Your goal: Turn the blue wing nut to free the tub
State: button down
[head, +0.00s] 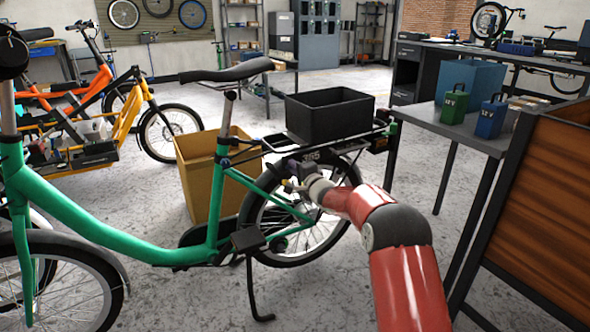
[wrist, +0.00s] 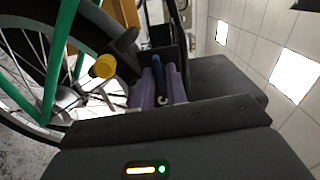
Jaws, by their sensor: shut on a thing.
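The black tub (head: 331,116) sits upright on the rear rack of the green cargo bike (head: 110,225). My gripper (head: 300,170) is at the rack's near side, below the tub. In the wrist view, a narrow blue piece, the blue wing nut (wrist: 158,72), stands between the two purple-grey fingers of my gripper (wrist: 160,88), which are shut on it. Much of the nut is hidden by the fingers. In the head view I cannot make out the nut.
A yellow-capped part (wrist: 103,66) sticks out left of the fingers, near the rear wheel. A tan bin (head: 200,178) stands behind the bike. A bench at right holds a green battery (head: 452,107) and a blue battery (head: 490,119). A wooden-sided box (head: 545,200) stands at the right edge.

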jog(key=shift+s+a+n+b, duration=0.1)
jog(key=shift+n+b, duration=2.65)
jog(key=shift+n, duration=5.85)
jog(key=c, duration=1.4)
grip_release()
jog(key=shift+r, duration=0.1)
jog(key=shift+c, duration=0.2)
jog(key=v, duration=0.7)
jog(key=shift+s+d+b, duration=0.25)
jog(key=shift+s+b, duration=0.05)
jog(key=shift+s, duration=0.05)
